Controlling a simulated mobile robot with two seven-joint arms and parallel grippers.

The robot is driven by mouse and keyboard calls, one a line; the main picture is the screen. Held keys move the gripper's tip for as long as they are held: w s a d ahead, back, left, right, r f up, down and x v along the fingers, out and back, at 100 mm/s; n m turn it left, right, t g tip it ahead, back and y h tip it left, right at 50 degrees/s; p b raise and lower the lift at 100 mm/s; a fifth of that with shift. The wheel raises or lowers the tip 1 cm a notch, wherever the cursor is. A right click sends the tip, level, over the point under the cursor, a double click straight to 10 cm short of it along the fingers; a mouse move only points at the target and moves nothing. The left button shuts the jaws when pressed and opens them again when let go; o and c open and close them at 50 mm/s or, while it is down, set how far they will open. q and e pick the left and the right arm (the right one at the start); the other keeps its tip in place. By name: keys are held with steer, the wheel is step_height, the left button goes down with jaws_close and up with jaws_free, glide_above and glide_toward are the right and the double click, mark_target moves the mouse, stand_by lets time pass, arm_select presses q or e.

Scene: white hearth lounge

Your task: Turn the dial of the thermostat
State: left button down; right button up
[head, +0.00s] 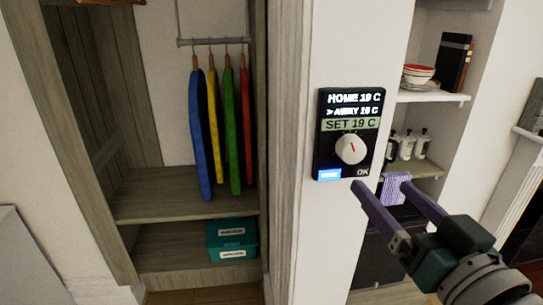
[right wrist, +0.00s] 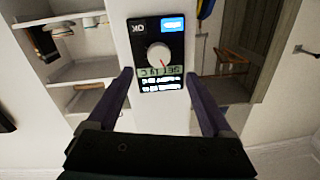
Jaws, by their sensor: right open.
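The thermostat (head: 325,155) is a black panel on the white wall pillar in the head view. Its screen reads HOME 19 C, AWAY 16 C with a marker beside it, and SET 19 C. Its round white dial (head: 351,148) has a red pointer mark. Below are a blue button (head: 327,174) and an OK label. My right gripper (head: 382,184) is open and empty, below and right of the panel. In the right wrist view the panel appears upside down, with the dial (right wrist: 159,55) between the open fingers (right wrist: 159,84), apart from them. My left gripper is not in view.
An open wardrobe (head: 125,215) with several coloured garments on hangers and a teal box (head: 232,240) stands left. Right of the pillar are alcove shelves (head: 432,97) with bowls (head: 418,74), books, bottles and a hanging purple cloth (head: 396,190). The space before the panel looks clear.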

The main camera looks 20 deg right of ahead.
mark_target(354, 155)
steer(key=w, duration=0.2)
steer(key=w+d+p, duration=0.1)
steer(key=w, duration=0.5)
steer(key=shift+w+d+r, duration=0.1)
steer(key=shift+d, duration=0.3)
steer(key=shift+w, duration=0.45)
steer(key=shift+c, duration=1.3)
jaws_close()
